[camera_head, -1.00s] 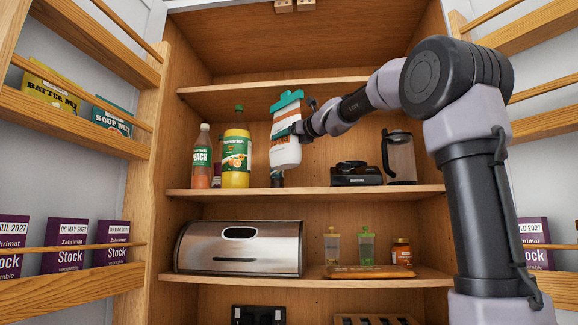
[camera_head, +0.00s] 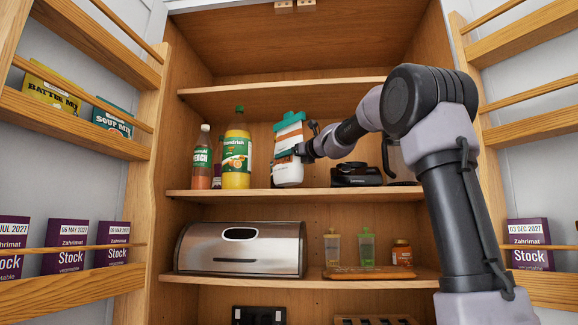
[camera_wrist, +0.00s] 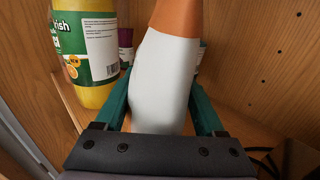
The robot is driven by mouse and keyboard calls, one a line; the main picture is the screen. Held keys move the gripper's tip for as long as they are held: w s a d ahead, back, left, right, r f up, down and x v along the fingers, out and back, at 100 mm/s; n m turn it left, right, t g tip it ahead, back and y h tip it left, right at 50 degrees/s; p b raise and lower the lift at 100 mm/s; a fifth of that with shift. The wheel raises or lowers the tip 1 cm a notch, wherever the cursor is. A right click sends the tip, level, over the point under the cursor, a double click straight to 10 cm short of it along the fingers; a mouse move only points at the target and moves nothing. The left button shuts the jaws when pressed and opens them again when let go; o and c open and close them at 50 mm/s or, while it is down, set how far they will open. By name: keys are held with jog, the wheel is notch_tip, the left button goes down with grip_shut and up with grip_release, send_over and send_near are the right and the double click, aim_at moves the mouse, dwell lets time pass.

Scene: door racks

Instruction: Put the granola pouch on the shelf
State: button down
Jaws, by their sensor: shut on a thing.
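The granola pouch (camera_head: 288,160) is white with an orange-brown band and a teal top. It stands roughly upright, slightly tilted, at the middle shelf (camera_head: 310,194), right of the bottles. Its lower end appears at the shelf board's level; I cannot tell whether it touches. My gripper (camera_head: 290,152) is shut on the pouch from the right. In the wrist view the pouch (camera_wrist: 165,85) shows between the teal fingers of my gripper (camera_wrist: 163,100), and it hides part of the shelf behind.
A juice bottle (camera_head: 236,155) and a peach bottle (camera_head: 203,160) stand left of the pouch. A black appliance (camera_head: 356,174) stands to the right, with a glass-sided container (camera_head: 397,160) partly behind my arm. A bread bin (camera_head: 240,247) is on the shelf below.

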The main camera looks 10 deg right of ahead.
jog(key=shift+f, duration=0.75)
jog(key=shift+w+f, duration=0.15)
jog(key=shift+f, duration=0.25)
jog(key=shift+f, duration=0.1)
grip_release()
jog(key=shift+f, duration=0.1)
